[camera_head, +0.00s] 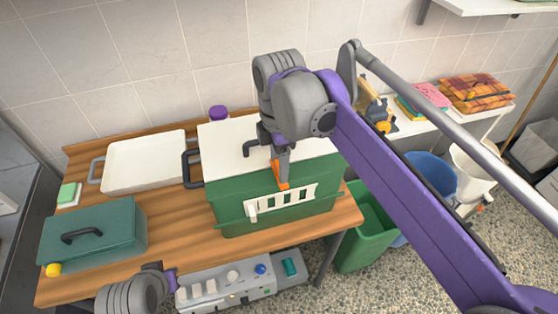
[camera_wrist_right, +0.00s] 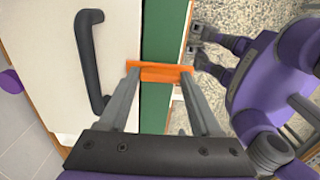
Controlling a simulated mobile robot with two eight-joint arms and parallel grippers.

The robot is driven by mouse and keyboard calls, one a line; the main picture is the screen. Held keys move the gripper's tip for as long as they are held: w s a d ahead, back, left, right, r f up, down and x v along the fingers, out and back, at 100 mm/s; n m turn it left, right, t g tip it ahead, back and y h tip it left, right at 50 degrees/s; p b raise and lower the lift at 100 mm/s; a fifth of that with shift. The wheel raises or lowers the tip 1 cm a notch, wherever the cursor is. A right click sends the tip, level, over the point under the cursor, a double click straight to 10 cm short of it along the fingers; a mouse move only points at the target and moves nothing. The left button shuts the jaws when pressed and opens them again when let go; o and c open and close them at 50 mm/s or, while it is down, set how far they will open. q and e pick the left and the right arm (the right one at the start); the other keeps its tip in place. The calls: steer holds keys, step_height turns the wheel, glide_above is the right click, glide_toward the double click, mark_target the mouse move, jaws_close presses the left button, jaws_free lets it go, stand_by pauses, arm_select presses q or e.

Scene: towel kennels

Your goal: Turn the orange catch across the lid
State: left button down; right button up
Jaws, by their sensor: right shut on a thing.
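The green kennel box (camera_head: 232,222) stands on the wooden table with a white lid (camera_head: 222,140) on top. A dark bar handle (camera_wrist_right: 88,62) rises from the lid. The orange catch (camera_head: 278,174) is at the lid's front edge, above the box's barred front. In the right wrist view the catch (camera_wrist_right: 160,73) spans the green strip beside the lid. My right gripper (camera_wrist_right: 160,80) is shut on the catch, one finger at each end. My left arm (camera_head: 135,292) shows at the lower left; its finger state is unclear.
A white tray (camera_head: 122,185) lies left of the box, and a teal case (camera_head: 125,232) in front of it. A grey control panel (camera_head: 205,294) is at the table's front. A green bin (camera_head: 360,250) stands to the right. A tiled wall (camera_head: 100,60) is behind.

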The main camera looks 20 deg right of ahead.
steer(key=o, duration=1.4)
step_height(320, 180, up, 11)
steer(key=shift+f+p, duration=0.1)
steer(key=shift+p, duration=0.3)
